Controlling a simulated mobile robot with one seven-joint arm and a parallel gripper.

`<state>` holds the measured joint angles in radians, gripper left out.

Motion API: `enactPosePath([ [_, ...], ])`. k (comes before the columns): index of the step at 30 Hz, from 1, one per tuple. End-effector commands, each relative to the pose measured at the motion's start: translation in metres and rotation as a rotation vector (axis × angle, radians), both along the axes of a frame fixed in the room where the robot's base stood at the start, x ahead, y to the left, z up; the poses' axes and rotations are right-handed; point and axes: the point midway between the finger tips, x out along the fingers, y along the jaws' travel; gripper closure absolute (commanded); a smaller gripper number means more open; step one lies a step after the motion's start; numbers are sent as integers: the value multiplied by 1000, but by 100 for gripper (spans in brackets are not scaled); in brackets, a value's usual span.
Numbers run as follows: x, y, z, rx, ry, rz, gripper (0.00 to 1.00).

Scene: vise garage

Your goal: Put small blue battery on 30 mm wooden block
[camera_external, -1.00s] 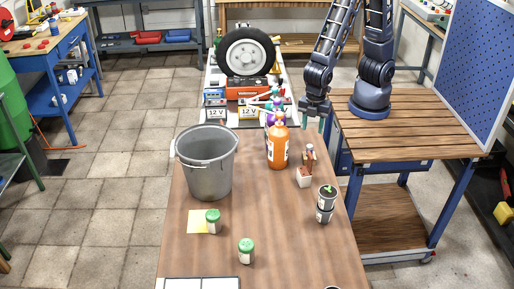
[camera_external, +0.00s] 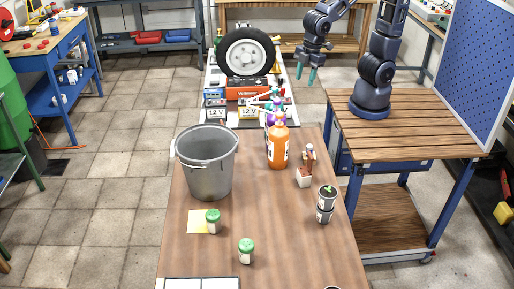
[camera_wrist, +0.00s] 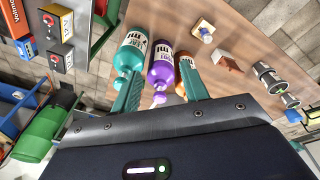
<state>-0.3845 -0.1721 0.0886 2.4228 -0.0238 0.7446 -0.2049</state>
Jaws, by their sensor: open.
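My gripper (camera_external: 305,76) is raised beyond the far end of the table, fingers pointing down. In the wrist view its two green fingers (camera_wrist: 160,90) are spread, with nothing held between them. A pale wooden block (camera_wrist: 201,25) is on the table. A small whitish-and-blue cylinder, seemingly the small blue battery (camera_wrist: 206,38), appears to stand upright on it. In the external view the battery (camera_external: 309,147) and block are tiny and partly hidden behind a brown-and-white block (camera_external: 304,181); contact is too small to make out. My gripper is well apart from both.
An orange bottle (camera_external: 278,148) stands at the table's far end, with purple and green bottles behind it. Two cans (camera_external: 325,204) are at the right edge. A bucket (camera_external: 207,165) and green-lidded jars (camera_external: 246,251) are at left and front. 12 V batteries (camera_external: 249,112) lie beyond.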

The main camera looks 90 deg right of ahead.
Motion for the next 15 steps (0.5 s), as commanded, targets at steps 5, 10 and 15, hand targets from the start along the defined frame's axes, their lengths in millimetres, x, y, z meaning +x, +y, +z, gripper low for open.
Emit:
enactPosePath([
  [5,-13,-50,37,31,-56,-155,55],
  [10,-33,-91,65,59,-102,-297,55],
  [15,-59,-128,89,91,-151,-437,55],
])
